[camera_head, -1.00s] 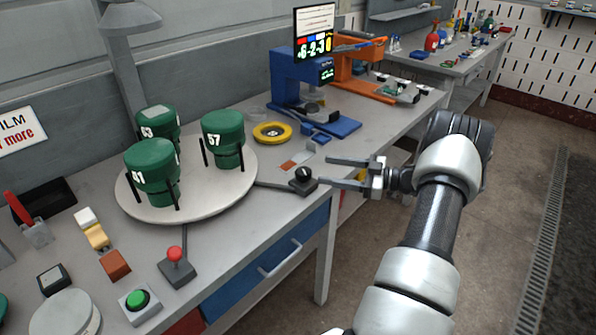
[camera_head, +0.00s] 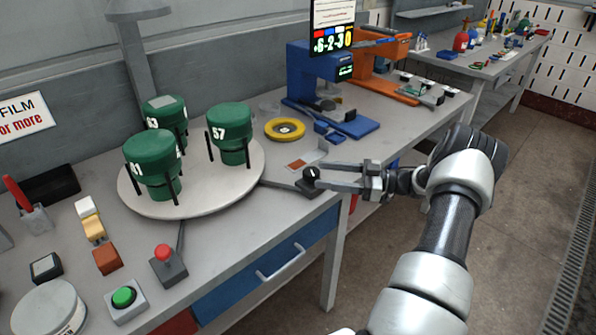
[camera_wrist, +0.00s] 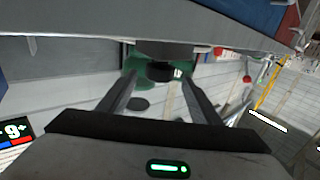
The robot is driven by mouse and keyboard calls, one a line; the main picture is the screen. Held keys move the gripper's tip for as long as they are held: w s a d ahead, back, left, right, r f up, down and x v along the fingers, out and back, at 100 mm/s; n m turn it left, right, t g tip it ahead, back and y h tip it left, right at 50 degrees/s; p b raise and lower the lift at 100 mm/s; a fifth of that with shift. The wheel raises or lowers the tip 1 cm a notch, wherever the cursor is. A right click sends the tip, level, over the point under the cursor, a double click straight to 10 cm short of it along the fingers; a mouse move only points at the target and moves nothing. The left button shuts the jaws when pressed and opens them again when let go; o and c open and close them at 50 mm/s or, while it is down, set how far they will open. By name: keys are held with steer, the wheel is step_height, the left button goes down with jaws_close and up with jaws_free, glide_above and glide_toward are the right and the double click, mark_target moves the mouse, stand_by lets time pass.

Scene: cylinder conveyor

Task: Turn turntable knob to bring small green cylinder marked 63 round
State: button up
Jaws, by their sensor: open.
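Three green cylinders stand on the round pale turntable (camera_head: 205,204). The cylinder marked 63 (camera_head: 153,106) is at the back, partly hidden by the one marked 41 or 81 (camera_head: 150,152) at front left. The cylinder marked 57 (camera_head: 232,125) is on the right. The black knob (camera_head: 310,174) sits on a small dark base (camera_head: 306,189) right of the turntable, linked to it by a dark bar. My gripper (camera_head: 304,175) is open, its fingers at the knob, seemingly on either side of it. In the wrist view, the dark knob (camera_wrist: 160,72) shows between the fingertips.
A red-topped joystick (camera_head: 166,258) and a green button (camera_head: 124,297) stand at the bench front. A yellow ring (camera_head: 285,129), a blue press (camera_head: 304,72) and an orange press (camera_head: 385,60) lie behind the knob. Open floor is to the right.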

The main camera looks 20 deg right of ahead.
mark_target(298, 181)
steer(key=x, duration=0.8)
steer(key=shift+w+a, duration=0.2)
steer(key=shift+a, duration=0.15)
steer(key=c, duration=1)
